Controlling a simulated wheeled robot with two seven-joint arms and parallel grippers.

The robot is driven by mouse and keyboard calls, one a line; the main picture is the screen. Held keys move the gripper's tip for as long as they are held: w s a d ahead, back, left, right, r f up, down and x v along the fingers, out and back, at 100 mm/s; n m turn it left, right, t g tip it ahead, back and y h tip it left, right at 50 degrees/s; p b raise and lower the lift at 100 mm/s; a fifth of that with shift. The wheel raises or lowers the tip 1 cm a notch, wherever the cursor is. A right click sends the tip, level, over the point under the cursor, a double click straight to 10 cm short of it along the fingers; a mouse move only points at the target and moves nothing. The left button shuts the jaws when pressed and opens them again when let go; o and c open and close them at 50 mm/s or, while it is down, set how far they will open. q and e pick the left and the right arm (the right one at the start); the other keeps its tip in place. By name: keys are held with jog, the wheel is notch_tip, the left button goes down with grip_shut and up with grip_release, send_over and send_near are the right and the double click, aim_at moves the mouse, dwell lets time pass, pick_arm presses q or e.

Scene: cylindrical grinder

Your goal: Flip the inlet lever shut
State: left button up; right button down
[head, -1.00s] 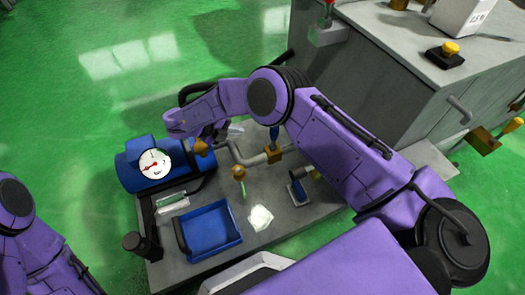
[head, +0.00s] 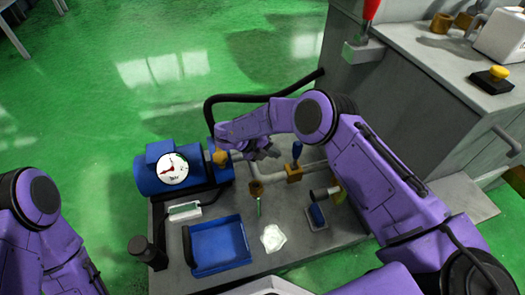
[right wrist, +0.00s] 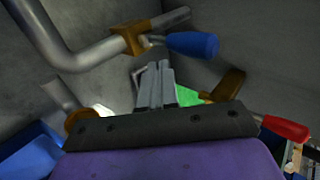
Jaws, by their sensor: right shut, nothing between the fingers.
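A blue-handled lever (head: 297,150) stands up from a brass valve (head: 294,172) on the grey pipe. In the right wrist view the blue handle (right wrist: 192,43) points right from its brass body (right wrist: 137,38). A green-handled lever (head: 259,206) hangs from another brass valve (head: 256,188). No label shows which lever is the inlet one. My right gripper (head: 268,153) is just left of the blue handle in the head view, apparently apart from it. Its fingers (right wrist: 157,72) are shut and empty. My left gripper is out of view.
A blue pump (head: 150,178) with a dial (head: 173,168), a blue tray (head: 219,244) and a white cloth (head: 273,237) are on the grey base plate. A black hose (head: 245,98) arches behind my right gripper. A red-handled lever (right wrist: 285,128) is low right in the wrist view. A grey cabinet (head: 400,110) stands right.

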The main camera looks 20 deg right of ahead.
aim_at(293, 153)
jog(key=d, duration=0.4)
jog(key=shift+s+d+f+b, duration=0.15)
jog(key=shift+d+b, duration=0.05)
jog(key=shift+b, duration=0.15)
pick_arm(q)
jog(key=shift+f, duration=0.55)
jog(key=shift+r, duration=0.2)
pick_arm(e)
jog(key=shift+d, duration=0.1)
